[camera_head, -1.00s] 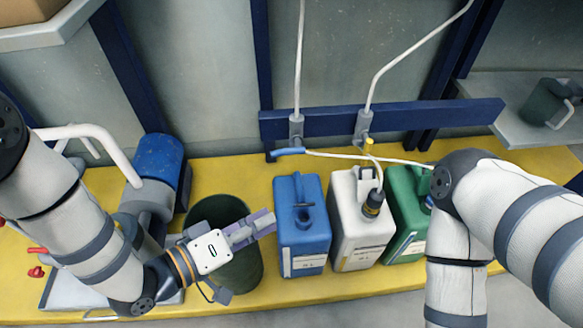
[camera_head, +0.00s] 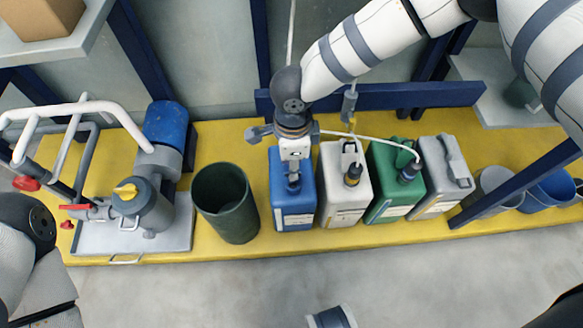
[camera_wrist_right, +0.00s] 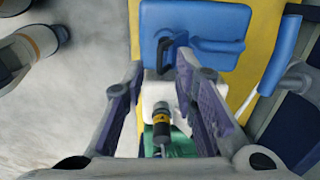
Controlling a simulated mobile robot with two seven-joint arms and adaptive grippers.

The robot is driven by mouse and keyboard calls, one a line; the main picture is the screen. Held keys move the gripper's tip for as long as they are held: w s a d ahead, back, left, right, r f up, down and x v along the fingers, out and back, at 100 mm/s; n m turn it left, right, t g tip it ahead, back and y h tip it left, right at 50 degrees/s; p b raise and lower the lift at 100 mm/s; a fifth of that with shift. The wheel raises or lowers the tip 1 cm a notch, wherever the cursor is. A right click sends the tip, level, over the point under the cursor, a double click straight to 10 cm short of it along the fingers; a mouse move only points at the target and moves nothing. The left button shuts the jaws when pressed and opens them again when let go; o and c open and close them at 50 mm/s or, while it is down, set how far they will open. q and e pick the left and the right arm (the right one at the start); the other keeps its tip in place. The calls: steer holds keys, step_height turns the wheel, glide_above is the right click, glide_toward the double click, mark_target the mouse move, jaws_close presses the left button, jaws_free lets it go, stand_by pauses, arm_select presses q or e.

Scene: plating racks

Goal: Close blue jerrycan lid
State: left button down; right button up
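The blue jerrycan (camera_head: 291,214) stands upright on the yellow platform, left of the white one. My right gripper (camera_head: 293,178) is over its top from behind and hides most of the opening and lid. In the right wrist view, the blue jerrycan (camera_wrist_right: 215,22) lies ahead, with a dark curved part (camera_wrist_right: 165,53) on its top. I cannot tell the lid's exact position. My left gripper is out of view; only my left arm shows at the lower left.
A white jerrycan (camera_head: 345,195) and a green one (camera_head: 388,190) stand close on the right, with hoses in their caps; a grey one (camera_head: 436,190) follows. A dark green bin (camera_head: 237,222) and a pump (camera_head: 153,200) are on the left. A blue-ended nozzle (camera_wrist_right: 272,63) hangs nearby.

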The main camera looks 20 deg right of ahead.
steer(key=shift+f, duration=1.35)
jaws_close()
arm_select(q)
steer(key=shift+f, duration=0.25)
